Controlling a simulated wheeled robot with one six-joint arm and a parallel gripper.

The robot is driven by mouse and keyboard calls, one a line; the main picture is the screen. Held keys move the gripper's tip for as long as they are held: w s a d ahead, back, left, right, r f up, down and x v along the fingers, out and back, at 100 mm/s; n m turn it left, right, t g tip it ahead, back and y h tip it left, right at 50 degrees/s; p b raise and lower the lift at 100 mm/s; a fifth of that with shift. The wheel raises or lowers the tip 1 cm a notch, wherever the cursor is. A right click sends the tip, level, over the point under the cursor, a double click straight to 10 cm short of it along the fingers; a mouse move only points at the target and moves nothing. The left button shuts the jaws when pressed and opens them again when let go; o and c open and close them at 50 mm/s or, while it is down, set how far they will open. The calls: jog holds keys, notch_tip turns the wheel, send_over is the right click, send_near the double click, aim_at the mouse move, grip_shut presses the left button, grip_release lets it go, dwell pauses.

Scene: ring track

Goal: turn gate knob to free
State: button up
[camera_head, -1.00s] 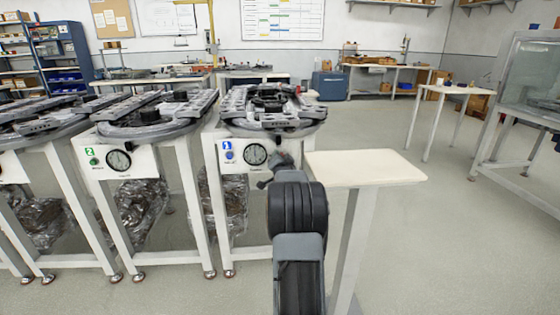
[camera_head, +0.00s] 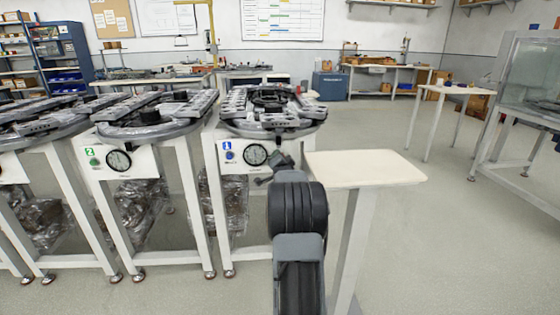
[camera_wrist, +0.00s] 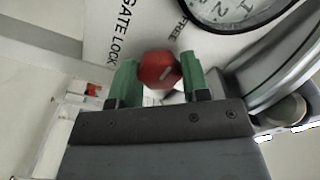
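My gripper (camera_wrist: 160,78) has green fingers on both sides of the knob. They appear to touch it, with no clear gap on either side. In the head view my gripper (camera_head: 281,163) is at the right side of station 1's front panel (camera_head: 238,175); the knob is hidden there.
A round dial (camera_wrist: 235,8) is close to the knob, and a curved metal rim (camera_wrist: 285,65) is to the right. A cream side table (camera_head: 365,167) stands right of my arm. Station 2 (camera_head: 120,180) stands left. Open floor lies to the right.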

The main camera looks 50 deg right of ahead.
jog(key=o, duration=0.4)
jog(key=shift+o, duration=0.2)
jog(key=p+v, duration=0.2)
jog(key=v, duration=1.1)
jog(key=shift+s+a, duration=0.25)
